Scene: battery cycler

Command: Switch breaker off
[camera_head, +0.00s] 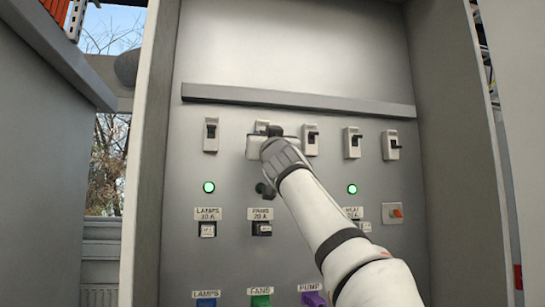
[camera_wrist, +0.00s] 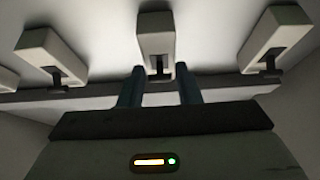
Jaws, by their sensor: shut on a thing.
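A row of several white breakers with dark levers runs across the grey panel. My gripper (camera_head: 272,132) is at the second breaker from the left (camera_head: 261,126), and my wrist hides its lower part in the head view. In the wrist view a breaker (camera_wrist: 156,32) stands in the middle with its dark lever (camera_wrist: 159,65) at its lower end. The two blue-grey fingers of my gripper (camera_wrist: 160,84) stand on either side of this lever, shut on it. Contact with the lever and its exact angle are hard to see.
Neighbouring breakers stand close by at left (camera_head: 211,135) and right (camera_head: 310,142). A long grey bar (camera_head: 300,102) juts out above the row. Green lamps (camera_head: 209,187) (camera_head: 352,188) glow below. A dark lamp (camera_head: 260,188) sits beside my arm. Cabinet walls flank the panel.

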